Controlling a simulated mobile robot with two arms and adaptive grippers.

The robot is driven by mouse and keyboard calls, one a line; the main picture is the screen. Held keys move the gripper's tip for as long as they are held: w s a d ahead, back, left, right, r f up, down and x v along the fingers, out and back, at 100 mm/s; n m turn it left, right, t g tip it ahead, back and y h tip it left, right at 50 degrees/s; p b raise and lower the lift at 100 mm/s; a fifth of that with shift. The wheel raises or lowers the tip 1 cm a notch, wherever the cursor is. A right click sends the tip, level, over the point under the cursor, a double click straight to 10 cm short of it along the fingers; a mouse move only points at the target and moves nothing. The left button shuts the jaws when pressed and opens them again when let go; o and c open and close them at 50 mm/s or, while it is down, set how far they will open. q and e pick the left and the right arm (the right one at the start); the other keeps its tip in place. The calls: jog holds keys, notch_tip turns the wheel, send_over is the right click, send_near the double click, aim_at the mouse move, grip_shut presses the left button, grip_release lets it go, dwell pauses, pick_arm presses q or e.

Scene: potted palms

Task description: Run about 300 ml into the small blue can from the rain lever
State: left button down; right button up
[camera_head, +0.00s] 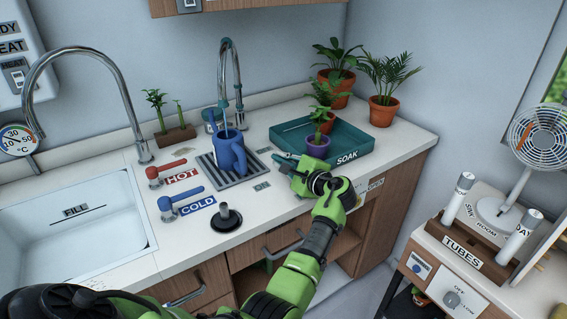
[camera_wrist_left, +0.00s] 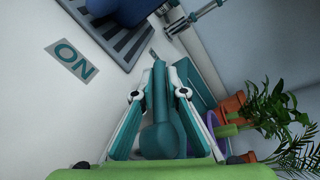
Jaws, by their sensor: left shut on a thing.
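The small blue can (camera_head: 230,154) stands upright on a grey drain grate (camera_head: 216,176), under the spout of a tap with teal bands (camera_head: 238,92). Its base also shows at the top of the left wrist view (camera_wrist_left: 118,10). My left gripper (camera_head: 285,161) is to the right of the can, at the counter's edge. In the left wrist view its fingers (camera_wrist_left: 158,95) are shut on the teal rain lever (camera_wrist_left: 160,138). An ON label (camera_wrist_left: 70,60) lies on the counter beside it.
A teal SOAK tray (camera_head: 372,150) holding a potted palm is just behind my gripper. More palms (camera_head: 384,110) stand at the back right. HOT (camera_head: 166,172) and COLD (camera_head: 181,203) levers, a black stopper (camera_head: 226,218) and the sink (camera_head: 75,235) are to the left.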

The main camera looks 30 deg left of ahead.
pick_arm(q)
jog(key=c, duration=2)
grip_release()
jog(key=shift+a, duration=0.1)
notch_tip(320, 180, up, 10)
jog(key=shift+f, duration=0.15)
jog(key=shift+w, duration=0.1)
